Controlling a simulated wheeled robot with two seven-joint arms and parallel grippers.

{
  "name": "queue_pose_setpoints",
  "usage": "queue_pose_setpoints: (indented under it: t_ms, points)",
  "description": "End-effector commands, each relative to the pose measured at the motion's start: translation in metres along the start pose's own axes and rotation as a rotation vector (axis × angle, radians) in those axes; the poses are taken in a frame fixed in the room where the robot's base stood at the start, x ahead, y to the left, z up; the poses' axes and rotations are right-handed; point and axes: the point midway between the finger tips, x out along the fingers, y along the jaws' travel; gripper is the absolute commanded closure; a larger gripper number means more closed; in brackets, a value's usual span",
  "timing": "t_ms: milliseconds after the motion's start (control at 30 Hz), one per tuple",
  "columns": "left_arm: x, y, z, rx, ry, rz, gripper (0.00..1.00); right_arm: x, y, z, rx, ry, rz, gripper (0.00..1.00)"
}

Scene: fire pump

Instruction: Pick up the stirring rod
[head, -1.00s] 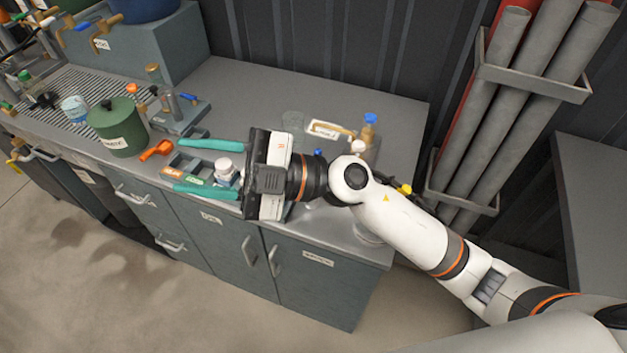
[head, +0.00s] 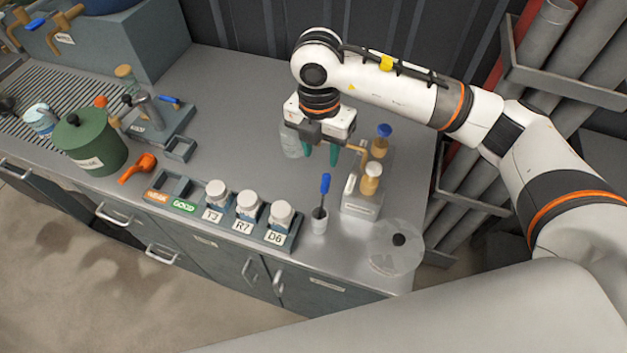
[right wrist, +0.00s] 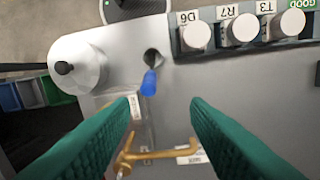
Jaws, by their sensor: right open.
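The stirring rod (head: 325,186) has a blue handle and a dark shaft. My left gripper is not in view.
A rack (head: 187,221) with white-capped jars T3, R7 and D6 stands left of the cup. A grey block (head: 359,203) with bottles and a brass tap stands close on the right. A clear round vessel (head: 396,247) is at the front right. The bench behind the rack is clear.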

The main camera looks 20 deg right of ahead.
Motion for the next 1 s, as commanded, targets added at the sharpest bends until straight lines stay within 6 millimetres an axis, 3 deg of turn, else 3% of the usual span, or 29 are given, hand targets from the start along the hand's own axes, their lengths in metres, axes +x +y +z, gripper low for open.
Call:
queue_pose_setpoints:
  t_ms: [67,133,300,433,533,767,1000]
  points:
    - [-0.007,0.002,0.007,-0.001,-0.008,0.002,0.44,0.008,0.002,0.000,0.002,0.000,0.008,0.58]
    - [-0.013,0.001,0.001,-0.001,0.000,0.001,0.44,0.020,0.003,0.000,0.001,-0.001,0.009,0.58]
    - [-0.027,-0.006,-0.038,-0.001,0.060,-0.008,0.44,0.049,0.002,0.000,0.000,-0.002,0.007,0.58]
    - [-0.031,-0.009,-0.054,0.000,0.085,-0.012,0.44,0.061,0.001,0.000,-0.001,-0.001,0.003,0.58]
    - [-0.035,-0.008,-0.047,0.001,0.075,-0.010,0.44,0.067,0.002,-0.001,0.000,0.000,0.005,0.58]
    - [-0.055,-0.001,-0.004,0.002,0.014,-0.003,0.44,0.099,0.003,-0.003,-0.001,-0.002,0.005,0.58]
    - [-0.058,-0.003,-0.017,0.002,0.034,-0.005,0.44,0.117,0.002,-0.003,-0.002,0.000,0.001,0.58]
